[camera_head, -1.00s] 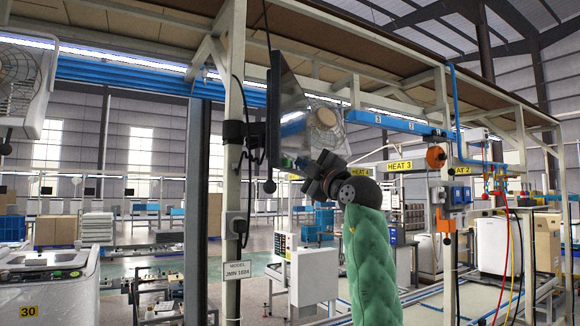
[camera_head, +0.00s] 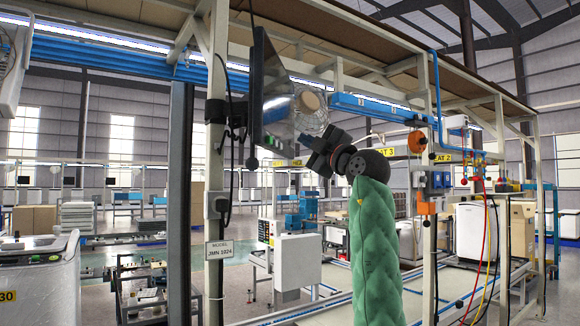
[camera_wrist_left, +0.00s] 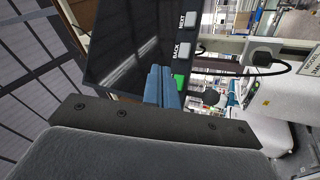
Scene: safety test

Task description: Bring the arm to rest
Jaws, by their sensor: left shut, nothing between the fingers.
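My left arm in its green padded sleeve rises from the bottom of the head view. Its dark wrist bends up and left, and the left gripper (camera_head: 306,141) is close to the monitor (camera_head: 262,85) in the picture; I cannot tell the exact gap. In the left wrist view the blue fingers (camera_wrist_left: 163,86) are together with nothing between them. They appear in front of the monitor's dark screen (camera_wrist_left: 125,45), near its NEXT and BACK buttons and a green button (camera_wrist_left: 180,80). My right gripper is not in view.
The monitor hangs on a pale post (camera_head: 217,150) with a cable and a socket box. An orange and blue utility box (camera_head: 428,181) and hoses are to the right. A white control cabinet (camera_head: 297,262) stands behind the arm. A washing machine (camera_head: 40,285) is at lower left.

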